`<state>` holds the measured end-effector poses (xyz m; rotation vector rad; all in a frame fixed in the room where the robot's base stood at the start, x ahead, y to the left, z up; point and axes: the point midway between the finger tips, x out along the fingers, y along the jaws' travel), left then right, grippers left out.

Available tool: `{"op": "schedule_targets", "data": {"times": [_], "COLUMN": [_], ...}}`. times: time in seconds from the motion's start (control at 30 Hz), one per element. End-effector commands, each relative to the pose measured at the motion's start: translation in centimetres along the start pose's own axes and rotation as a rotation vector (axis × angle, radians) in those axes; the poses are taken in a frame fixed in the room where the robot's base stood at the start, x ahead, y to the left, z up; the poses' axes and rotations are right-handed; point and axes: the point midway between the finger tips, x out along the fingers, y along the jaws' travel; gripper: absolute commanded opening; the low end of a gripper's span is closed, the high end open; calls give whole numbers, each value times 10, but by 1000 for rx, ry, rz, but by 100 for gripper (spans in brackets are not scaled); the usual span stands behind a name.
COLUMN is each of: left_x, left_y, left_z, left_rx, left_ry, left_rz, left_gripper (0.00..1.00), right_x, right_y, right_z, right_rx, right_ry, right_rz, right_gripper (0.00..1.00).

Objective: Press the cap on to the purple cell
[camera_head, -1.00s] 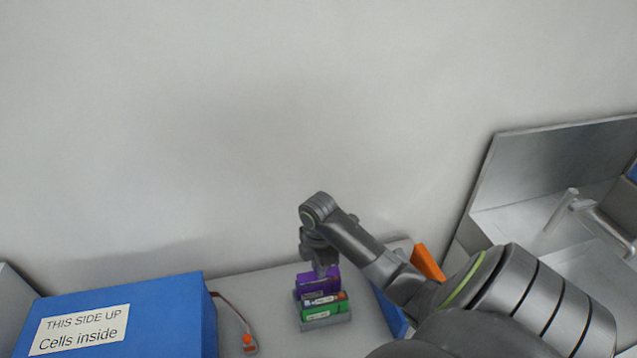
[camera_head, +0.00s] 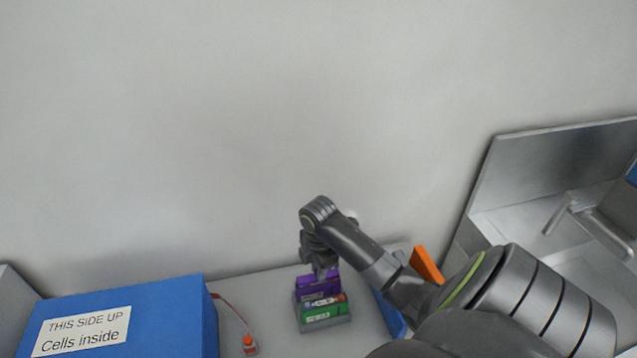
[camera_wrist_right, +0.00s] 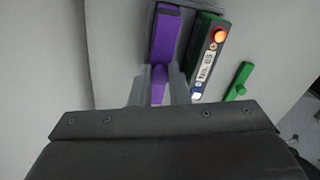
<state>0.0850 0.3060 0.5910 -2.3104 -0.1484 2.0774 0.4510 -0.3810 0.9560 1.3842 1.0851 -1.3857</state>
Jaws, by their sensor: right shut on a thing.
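In the head view my right gripper (camera_head: 323,272) points down over the purple block (camera_head: 320,285) at the back of a small grey holder (camera_head: 330,325). In the right wrist view my right gripper (camera_wrist_right: 159,88) is shut on the knob of the purple cap (camera_wrist_right: 166,40), a long bar. Whether the cap touches the purple cell beneath it cannot be told. The green block (camera_head: 325,312) stands at the front of the holder. My left gripper is not in view.
A dark green unit (camera_wrist_right: 209,50) with a label and glowing orange light sits beside the cap. A small green bar (camera_wrist_right: 240,82) with a knob lies farther right. A blue box (camera_head: 150,315) and an orange-capped item (camera_head: 249,344) stand left. An orange piece (camera_head: 427,264) is at right.

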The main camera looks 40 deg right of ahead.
Motion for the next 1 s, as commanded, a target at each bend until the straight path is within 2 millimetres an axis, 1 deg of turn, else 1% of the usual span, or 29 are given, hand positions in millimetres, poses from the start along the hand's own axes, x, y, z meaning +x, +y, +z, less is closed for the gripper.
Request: {"op": "schedule_targets", "data": {"times": [0.1, 0.63, 1.0], "left_x": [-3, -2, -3], "left_y": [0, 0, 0], "left_z": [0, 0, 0], "left_rx": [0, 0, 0], "left_ry": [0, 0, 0], "left_rz": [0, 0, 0], "left_gripper": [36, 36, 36], "right_x": [0, 1, 8], "right_y": [0, 0, 0], "right_z": [0, 0, 0], "right_rx": [0, 0, 0], "right_ry": [0, 0, 0], "right_rz": [-1, 0, 0], "right_gripper": [0, 0, 0]}}
